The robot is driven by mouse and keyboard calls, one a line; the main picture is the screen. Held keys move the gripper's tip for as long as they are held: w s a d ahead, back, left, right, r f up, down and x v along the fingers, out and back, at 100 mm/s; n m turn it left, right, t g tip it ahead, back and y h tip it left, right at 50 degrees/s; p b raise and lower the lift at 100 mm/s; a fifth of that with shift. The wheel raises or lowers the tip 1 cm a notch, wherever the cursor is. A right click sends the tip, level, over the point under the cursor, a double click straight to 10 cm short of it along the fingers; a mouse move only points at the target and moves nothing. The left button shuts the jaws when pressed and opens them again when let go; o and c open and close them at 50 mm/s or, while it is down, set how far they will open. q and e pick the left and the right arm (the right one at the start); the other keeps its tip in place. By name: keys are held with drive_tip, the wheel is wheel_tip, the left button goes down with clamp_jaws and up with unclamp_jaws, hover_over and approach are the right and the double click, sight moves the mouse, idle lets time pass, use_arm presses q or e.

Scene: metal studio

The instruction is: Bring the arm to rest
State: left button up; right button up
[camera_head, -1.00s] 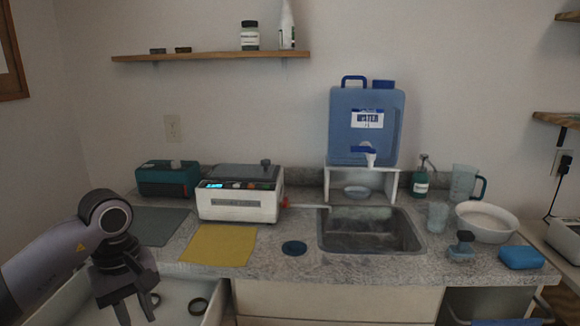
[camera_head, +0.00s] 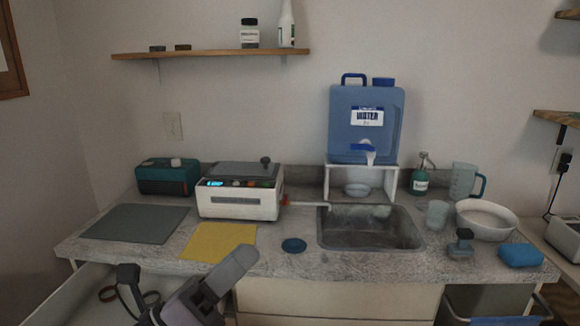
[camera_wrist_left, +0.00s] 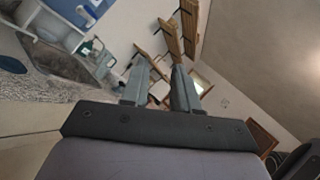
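My left gripper (camera_head: 236,264) is low in the head view, over the front edge of the counter and below the yellow mat, with its grey fingers pointing up and to the right. In the left wrist view its two fingers (camera_wrist_left: 160,80) stand apart with a gap between them and nothing held, so it is open. The rest of my left arm is mostly cut off by the bottom edge. My right gripper is in neither view.
The counter holds a white machine (camera_head: 240,191), a yellow mat (camera_head: 219,242), a grey mat (camera_head: 136,223) and a sink (camera_head: 370,234). A blue water container (camera_head: 366,125) stands behind the sink. An open drawer (camera_head: 72,296) is below the counter at left.

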use_arm(q)
drive_tip(key=s+a+f+n+t+y, duration=0.1)
drive_tip(key=a+f+n+y, duration=0.7)
drive_tip(key=n, duration=0.5)
drive_tip(key=a+f+n+y, duration=0.65)
drive_tip(key=n+y, duration=0.35)
drive_tip(key=n, duration=0.4)
drive_tip(key=s+a+f+n+g, duration=0.1)
drive_tip(key=s+f+n+g, duration=0.5)
drive_tip(key=s, duration=0.4)
drive_tip(key=s+a+f+n+g, duration=0.1)
drive_tip(key=s+f+n+g, duration=0.2)
drive_tip(key=s+f+g, duration=0.5)
drive_tip(key=w+d+f+t+h+b, duration=0.1)
drive_tip(key=w+d+f+t+h, duration=0.1)
drive_tip(key=f+t, duration=0.6)
wheel_tip(320, 180, down, 3)
drive_tip(key=shift+w+d+f, duration=0.2)
drive_tip(key=shift+w+d, duration=0.25)
drive_tip(key=shift+d, duration=0.2)
